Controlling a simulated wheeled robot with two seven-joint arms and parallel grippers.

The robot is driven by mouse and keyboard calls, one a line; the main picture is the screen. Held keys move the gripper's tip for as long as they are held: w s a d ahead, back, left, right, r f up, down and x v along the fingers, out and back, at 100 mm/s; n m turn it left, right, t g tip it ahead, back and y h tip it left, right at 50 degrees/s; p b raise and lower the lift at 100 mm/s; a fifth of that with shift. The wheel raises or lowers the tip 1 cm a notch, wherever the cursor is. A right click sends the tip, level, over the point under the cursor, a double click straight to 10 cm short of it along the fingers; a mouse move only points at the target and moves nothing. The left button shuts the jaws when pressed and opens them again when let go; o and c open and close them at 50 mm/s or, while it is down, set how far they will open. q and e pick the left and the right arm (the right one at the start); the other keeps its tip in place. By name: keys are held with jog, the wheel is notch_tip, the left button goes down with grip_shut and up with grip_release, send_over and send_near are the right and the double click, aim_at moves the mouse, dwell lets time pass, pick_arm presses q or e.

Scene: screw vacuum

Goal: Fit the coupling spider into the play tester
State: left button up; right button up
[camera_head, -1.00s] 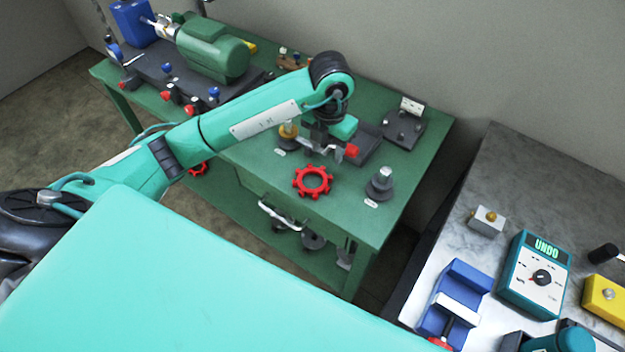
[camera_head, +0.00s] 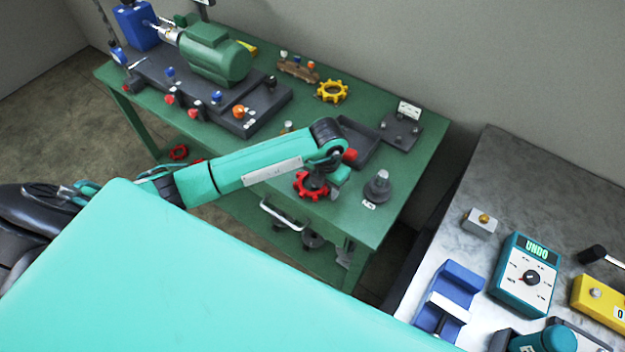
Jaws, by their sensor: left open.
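A red toothed ring (camera_head: 308,191), which looks like the coupling spider, lies flat on the green table near its front edge. My left gripper (camera_head: 318,187) is directly over it, pointing down and open. The wrist hides part of the ring and the fingertips, so I cannot tell whether they touch it. A yellow toothed ring (camera_head: 331,91) lies farther back. Which device is the play tester is unclear; a teal box (camera_head: 527,274) with a dial and an "UNDO" display stands on the grey bench at right. My right gripper is not seen.
A grey post on a round base (camera_head: 378,188) stands right of my gripper, and a dark tray (camera_head: 357,145) behind it. A green motor (camera_head: 212,55) fills the back left. A blue cradle (camera_head: 449,295) sits on the bench; a gap separates bench and table.

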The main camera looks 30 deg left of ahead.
pick_arm(q)
jog(key=shift+f, duration=0.2)
grip_shut()
jog(key=shift+r, duration=0.2)
